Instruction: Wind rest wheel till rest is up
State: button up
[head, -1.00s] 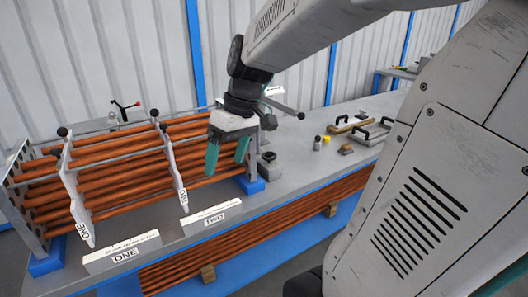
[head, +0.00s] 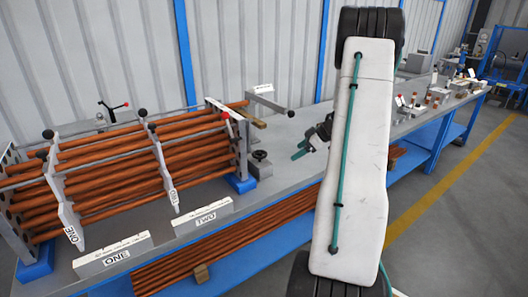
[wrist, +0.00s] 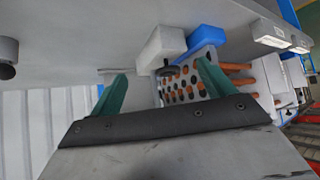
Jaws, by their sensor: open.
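A small dark handwheel (head: 260,155) sits on a grey block (head: 259,169) on the bench, just right of the tube bundle's end plate. I take this to be the rest wheel. In the wrist view, the pale block (wrist: 160,46) and a dark round part (wrist: 169,70) show beyond the fingers, near the perforated end plate (wrist: 185,88). My gripper (head: 303,149) is open and empty, to the right of the wheel and apart from it. Its teal fingers also show in the wrist view (wrist: 160,90). My arm hides part of the gripper. I cannot tell the rest's height.
The tube bundle (head: 120,165) fills the bench's left side, with plates marked ONE (head: 66,210) and TWO (head: 166,170). A bar with a black knob (head: 291,114) juts out behind the wheel. Blocks ONE (head: 112,255) and TWO (head: 203,217) line the front edge.

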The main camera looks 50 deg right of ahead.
send_near(260, 153)
jog(key=f, duration=0.2)
jog(key=w+f, duration=0.1)
jog(key=w, duration=0.1)
jog(key=w+a+f, duration=0.1)
jog(key=shift+w+a+f, duration=0.2)
jog(key=shift+w, duration=0.2)
jog(key=shift+x, duration=0.8)
jog(key=c, duration=1)
